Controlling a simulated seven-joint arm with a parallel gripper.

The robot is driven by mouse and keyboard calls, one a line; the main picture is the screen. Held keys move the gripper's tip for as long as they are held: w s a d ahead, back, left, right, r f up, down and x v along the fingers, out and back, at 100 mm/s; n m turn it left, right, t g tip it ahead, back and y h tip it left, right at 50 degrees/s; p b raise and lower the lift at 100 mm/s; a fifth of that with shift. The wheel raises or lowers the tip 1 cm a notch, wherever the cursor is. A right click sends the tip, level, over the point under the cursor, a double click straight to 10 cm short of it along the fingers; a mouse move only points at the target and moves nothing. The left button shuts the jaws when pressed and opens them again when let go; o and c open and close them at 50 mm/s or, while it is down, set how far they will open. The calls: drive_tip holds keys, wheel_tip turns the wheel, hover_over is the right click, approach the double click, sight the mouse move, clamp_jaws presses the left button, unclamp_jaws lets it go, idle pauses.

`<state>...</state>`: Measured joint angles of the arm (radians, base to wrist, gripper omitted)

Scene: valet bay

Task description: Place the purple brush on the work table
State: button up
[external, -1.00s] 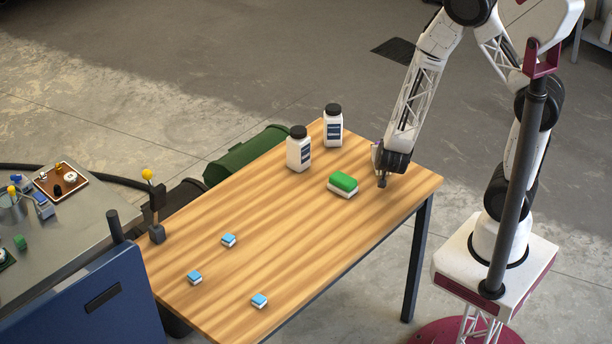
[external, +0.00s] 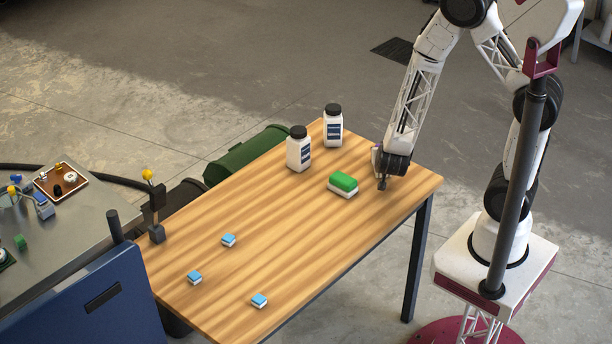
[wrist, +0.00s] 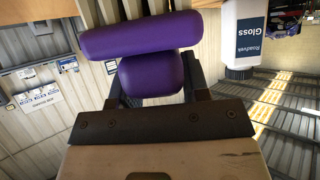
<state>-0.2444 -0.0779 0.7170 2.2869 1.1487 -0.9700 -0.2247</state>
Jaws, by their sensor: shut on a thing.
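The purple brush (wrist: 150,78) fills the top middle of the wrist view, a wide rounded bar with a rounder block below it. My gripper (external: 382,184) is shut on the block, with a dark finger on each side. In the external view it points down near the right end of the wooden work table (external: 300,245).
A green-and-white sponge (external: 343,184) lies just left of my gripper. Two white bottles with black caps (external: 299,150) (external: 333,126) stand at the back. Several small blue-and-white blocks (external: 228,240) lie toward the front left. The middle of the table is clear.

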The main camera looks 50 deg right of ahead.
drive_tip(key=shift+f, duration=0.45)
drive_tip(key=o, duration=1.1)
drive_tip(key=shift+o, duration=0.2)
drive_tip(key=shift+s+a+r, duration=0.1)
drive_tip(key=v, duration=0.7)
drive_tip(key=shift+s+a+r, duration=0.1)
drive_tip(key=shift+s+a, duration=0.05)
idle(0.3)
